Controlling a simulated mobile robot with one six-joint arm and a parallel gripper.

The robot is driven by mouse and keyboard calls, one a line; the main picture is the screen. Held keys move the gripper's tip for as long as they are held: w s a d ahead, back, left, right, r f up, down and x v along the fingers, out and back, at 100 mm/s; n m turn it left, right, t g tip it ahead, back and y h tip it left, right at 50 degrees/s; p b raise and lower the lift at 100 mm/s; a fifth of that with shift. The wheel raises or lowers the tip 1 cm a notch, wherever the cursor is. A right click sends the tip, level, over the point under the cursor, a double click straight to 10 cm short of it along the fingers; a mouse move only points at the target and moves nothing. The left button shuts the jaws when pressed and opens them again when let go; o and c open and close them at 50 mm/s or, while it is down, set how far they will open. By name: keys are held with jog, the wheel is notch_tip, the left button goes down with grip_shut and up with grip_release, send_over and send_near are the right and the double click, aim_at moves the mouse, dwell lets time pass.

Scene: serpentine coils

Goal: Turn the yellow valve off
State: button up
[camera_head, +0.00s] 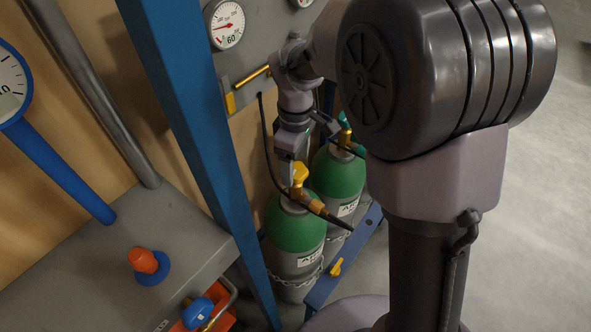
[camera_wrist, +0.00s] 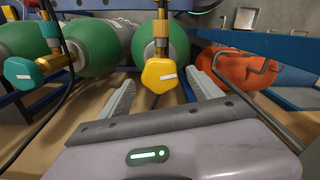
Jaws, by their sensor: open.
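The yellow valve (camera_head: 299,173) is a faceted knob with a white mark, on a brass fitting atop the nearer green gas cylinder (camera_head: 296,230). In the wrist view the yellow valve (camera_wrist: 161,75) sits between the two grey fingers, with visible gaps on both sides. My gripper (camera_wrist: 163,84) is open and holds nothing. In the head view my gripper (camera_head: 288,165) hangs just beside the valve, and my arm hides part of the area.
A second green cylinder (camera_head: 338,172) with a teal valve (camera_wrist: 22,72) stands close by. Black hoses, a blue post (camera_head: 205,130) and a chain (camera_head: 300,279) are near. A grey bench (camera_head: 165,215) with a red-orange knob (camera_head: 143,260) is at left. Open floor lies at right.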

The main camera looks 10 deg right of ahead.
jog(key=shift+f, duration=0.7)
jog(key=shift+c, duration=0.4)
jog(key=c, duration=1.3)
jog(key=m, duration=0.3)
jog(key=shift+p, duration=0.3)
jog(key=o, duration=1.4)
